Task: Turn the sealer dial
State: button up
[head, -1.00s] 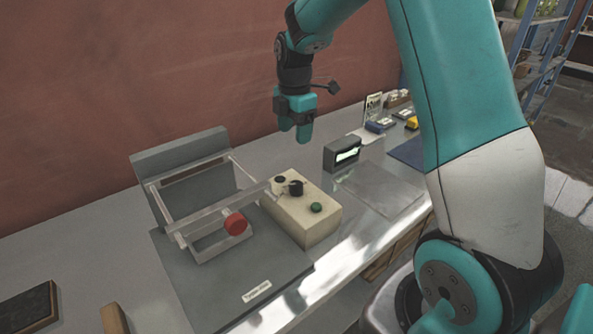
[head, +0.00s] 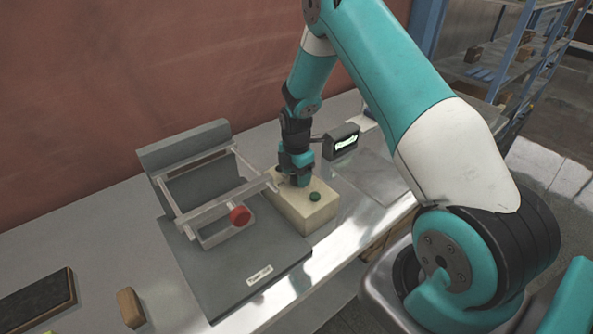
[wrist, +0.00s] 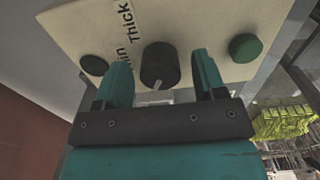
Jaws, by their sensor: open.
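The sealer's cream control box (head: 318,214) stands on the bench to the right of the sealer frame. In the wrist view the black dial (wrist: 160,64) with a pale pointer sits on the box face (wrist: 200,25), beside printing that reads "Thick". My gripper (wrist: 160,78) is open, with one teal finger on each side of the dial and gaps on both sides. In the head view my gripper (head: 298,180) is down at the box and hides the dial. A green button (head: 315,197) is right of it, also in the wrist view (wrist: 245,47). A second black knob (wrist: 94,66) lies left.
A small display (head: 341,140) stands behind on the right. A wooden block (head: 131,307) and a dark tray (head: 37,301) lie at front left.

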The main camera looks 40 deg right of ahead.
jog(key=shift+f, duration=0.3)
jog(key=c, duration=0.9)
